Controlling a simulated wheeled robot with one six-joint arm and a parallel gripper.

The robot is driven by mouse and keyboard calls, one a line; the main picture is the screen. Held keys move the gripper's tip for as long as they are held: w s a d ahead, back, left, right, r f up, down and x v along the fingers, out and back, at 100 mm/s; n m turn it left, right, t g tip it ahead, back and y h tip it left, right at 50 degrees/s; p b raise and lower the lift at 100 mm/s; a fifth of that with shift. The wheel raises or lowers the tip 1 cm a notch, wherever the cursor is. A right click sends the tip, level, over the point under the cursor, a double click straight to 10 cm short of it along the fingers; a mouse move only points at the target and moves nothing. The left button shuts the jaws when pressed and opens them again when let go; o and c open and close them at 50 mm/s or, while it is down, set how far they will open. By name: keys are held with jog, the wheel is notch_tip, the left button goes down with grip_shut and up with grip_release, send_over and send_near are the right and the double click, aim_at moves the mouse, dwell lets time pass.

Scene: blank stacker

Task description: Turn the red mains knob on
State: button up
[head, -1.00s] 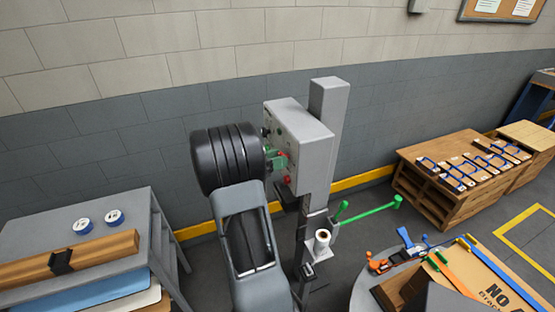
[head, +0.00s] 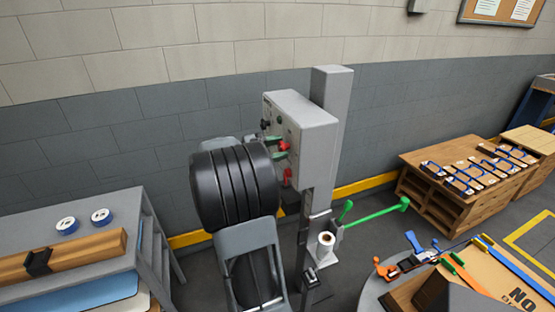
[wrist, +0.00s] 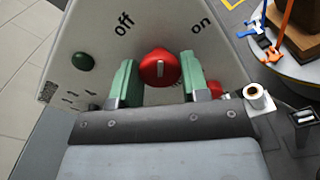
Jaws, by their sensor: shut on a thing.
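In the head view the knob (head: 284,146) shows beside the green fingers (head: 277,149), and my dark wrist hides part of the box face.
Another red control (wrist: 216,89) sits right of the fingers, and a green button (wrist: 82,61) sits left. A green lever (head: 375,215) and a white roll (head: 326,241) are by the post. A round table (head: 362,290) with tools stands at the lower right.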

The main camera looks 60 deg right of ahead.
jog(key=m+b, duration=0.1)
jog(key=b, duration=0.1)
jog(key=m+b, duration=0.4)
jog(key=b, duration=0.1)
jog(key=shift+f, duration=0.3)
jog(key=m+b, duration=0.1)
jog(key=b, duration=0.1)
jog(key=m+b, duration=0.2)
jog(key=shift+r+m, duration=0.2)
jog(key=shift+m, duration=0.1)
jog(key=shift+r+m, duration=0.1)
jog(key=shift+m, duration=0.2)
jog(key=o, duration=0.9)
jog(key=shift+w+a, duration=0.1)
jog(key=v, duration=1.3)
jog(key=shift+w+a, duration=0.25)
